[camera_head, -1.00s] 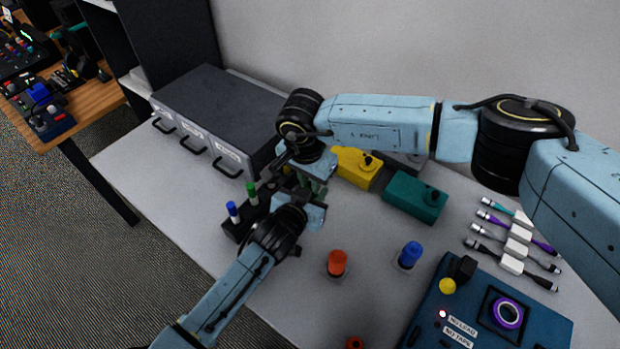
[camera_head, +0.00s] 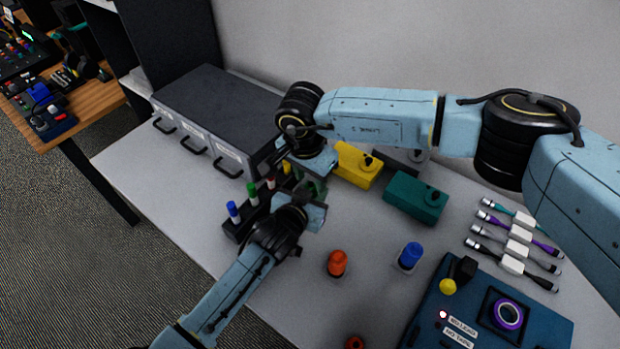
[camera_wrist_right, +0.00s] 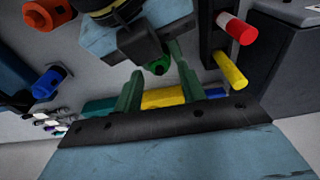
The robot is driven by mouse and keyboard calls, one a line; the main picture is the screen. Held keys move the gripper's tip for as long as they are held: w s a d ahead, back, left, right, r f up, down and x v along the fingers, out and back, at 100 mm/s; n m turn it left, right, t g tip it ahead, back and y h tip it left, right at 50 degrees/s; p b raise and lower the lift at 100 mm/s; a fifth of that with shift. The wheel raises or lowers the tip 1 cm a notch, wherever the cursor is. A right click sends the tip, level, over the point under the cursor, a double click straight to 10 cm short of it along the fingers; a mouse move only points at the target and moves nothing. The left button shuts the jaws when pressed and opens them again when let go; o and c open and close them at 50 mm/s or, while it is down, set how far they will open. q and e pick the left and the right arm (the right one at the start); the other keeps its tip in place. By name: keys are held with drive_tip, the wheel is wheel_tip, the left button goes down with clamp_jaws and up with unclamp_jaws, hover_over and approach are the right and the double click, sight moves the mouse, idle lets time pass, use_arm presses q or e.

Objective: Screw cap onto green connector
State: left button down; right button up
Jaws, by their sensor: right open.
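My right gripper (camera_head: 314,186) reaches down from above at the middle of the head view, close to my left gripper (camera_head: 303,208). In the right wrist view, the open green fingers of my right gripper (camera_wrist_right: 155,66) stand on either side of a small green part (camera_wrist_right: 159,67), with gaps visible. This part sits at the dark end of my left gripper; whether it is the connector or its cap I cannot tell. The left fingers' closure is hidden. A rack (camera_head: 237,229) beside the grippers holds upright blue, green, red and yellow pieces, including a green-topped one (camera_head: 252,192).
A grey drawer unit (camera_head: 222,110) stands behind the rack. Yellow (camera_head: 357,166) and teal (camera_head: 415,197) boxes lie toward the wall. Orange (camera_head: 338,262) and blue (camera_head: 411,254) pieces stand in front. Several cables (camera_head: 513,240) and a blue device (camera_head: 475,300) are at right.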

wheel_tip(320, 180, up, 3)
drive_tip(key=shift+r, duration=0.15)
drive_tip(key=shift+o, duration=0.4)
drive_tip(key=shift+o, duration=1.1)
drive_tip(key=shift+r, duration=0.15)
wheel_tip(320, 180, up, 6)
drive_tip(key=n+g, duration=0.1)
drive_tip(key=n, duration=0.1)
drive_tip(key=shift+y, duration=0.4)
drive_tip(key=shift+d, duration=0.1)
wheel_tip(320, 180, down, 12)
drive_tip(key=shift+c, duration=0.4)
